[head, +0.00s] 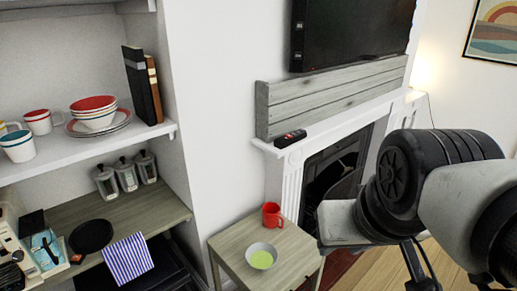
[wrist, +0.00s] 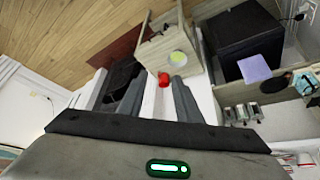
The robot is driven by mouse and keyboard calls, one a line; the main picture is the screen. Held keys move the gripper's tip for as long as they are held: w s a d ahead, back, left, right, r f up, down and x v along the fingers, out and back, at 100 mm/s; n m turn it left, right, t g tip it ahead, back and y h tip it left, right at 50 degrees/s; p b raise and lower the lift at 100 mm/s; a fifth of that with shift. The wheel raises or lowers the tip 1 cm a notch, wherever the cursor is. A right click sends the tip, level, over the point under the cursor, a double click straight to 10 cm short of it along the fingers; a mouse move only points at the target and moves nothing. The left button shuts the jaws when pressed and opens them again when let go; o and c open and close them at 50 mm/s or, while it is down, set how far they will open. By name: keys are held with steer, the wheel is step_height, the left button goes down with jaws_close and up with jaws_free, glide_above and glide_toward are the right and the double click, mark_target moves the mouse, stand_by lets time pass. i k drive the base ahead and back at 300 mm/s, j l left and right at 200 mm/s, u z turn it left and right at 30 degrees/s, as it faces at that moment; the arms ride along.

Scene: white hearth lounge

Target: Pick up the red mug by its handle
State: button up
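The red mug (head: 271,216) stands upright on a small grey-wood side table (head: 232,257), near its back edge. Its handle seems to face the right front in the head view, but it is too small to be sure. In the wrist view the red mug (wrist: 164,79) appears beyond and between my fingers. My gripper (wrist: 161,88) looks open and empty, still some way from the mug.
A white bowl with something green (head: 262,257) stands on the table in front of the mug. A white fireplace (head: 287,185) rises behind and to the right. Shelves (head: 150,132) with cups, bowls and books are on the left. Wooden floor (wrist: 70,40) is open beyond the table.

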mark_target(270, 211)
steer(key=j+z, duration=0.1)
steer(key=j, duration=0.35)
steer(key=i+j+z, duration=0.15)
steer(key=j, duration=0.25)
steer(key=k+u, duration=0.15)
steer(key=u, duration=0.2)
steer(key=k+u, duration=0.15)
steer(key=u, duration=0.2)
steer(key=i+l+u, duration=0.1)
steer(key=l+u, duration=0.25)
steer(key=l, duration=0.2)
steer(key=l+u, duration=0.35)
steer(key=l, duration=0.2)
steer(key=l+u, duration=0.1)
steer(key=l, duration=0.9)
steer(key=k+l+u, duration=0.1)
steer(key=l, duration=0.9)
